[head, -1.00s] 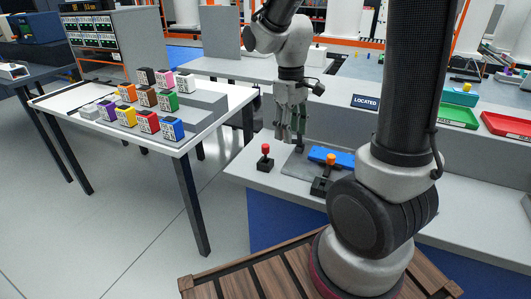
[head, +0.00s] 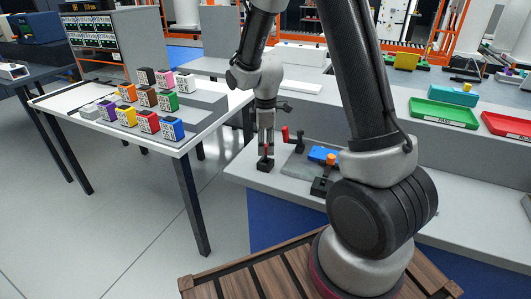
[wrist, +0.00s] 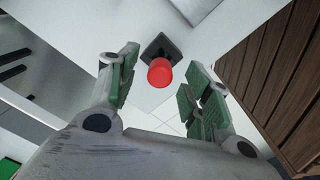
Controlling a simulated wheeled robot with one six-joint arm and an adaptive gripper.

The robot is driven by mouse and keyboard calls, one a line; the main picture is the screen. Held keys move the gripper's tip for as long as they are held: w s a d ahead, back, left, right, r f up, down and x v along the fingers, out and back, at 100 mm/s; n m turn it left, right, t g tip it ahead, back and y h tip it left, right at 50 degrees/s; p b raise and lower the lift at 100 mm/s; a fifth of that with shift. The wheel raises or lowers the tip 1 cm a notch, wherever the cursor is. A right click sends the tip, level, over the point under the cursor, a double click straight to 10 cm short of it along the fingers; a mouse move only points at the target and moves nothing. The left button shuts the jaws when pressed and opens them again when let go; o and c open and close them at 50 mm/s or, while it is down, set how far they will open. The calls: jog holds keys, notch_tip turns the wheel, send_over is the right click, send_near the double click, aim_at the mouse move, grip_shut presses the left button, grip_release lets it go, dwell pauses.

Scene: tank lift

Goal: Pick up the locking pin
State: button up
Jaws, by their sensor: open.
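The locking pin appears to be the red-topped piece on a dark square base (head: 265,165), upright near the left end of the grey bench. Its red top is partly covered by my gripper in the head view. In the wrist view the red top (wrist: 160,73) and dark base (wrist: 160,47) show between the fingers. My gripper (wrist: 163,66) is open and points down over it, a finger on each side with gaps to the red top. In the head view my gripper (head: 266,143) is at the pin; contact cannot be told.
Right of the pin, a grey plate (head: 297,165) carries a dark upright post, a red handle (head: 285,132) and a blue block (head: 318,154) with an orange knob. A white table (head: 75,98) with coloured cubes stands left. Green (head: 445,113) and red (head: 508,125) trays lie farther right.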

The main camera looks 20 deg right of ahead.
jog(key=shift+f, duration=0.9)
grip_shut()
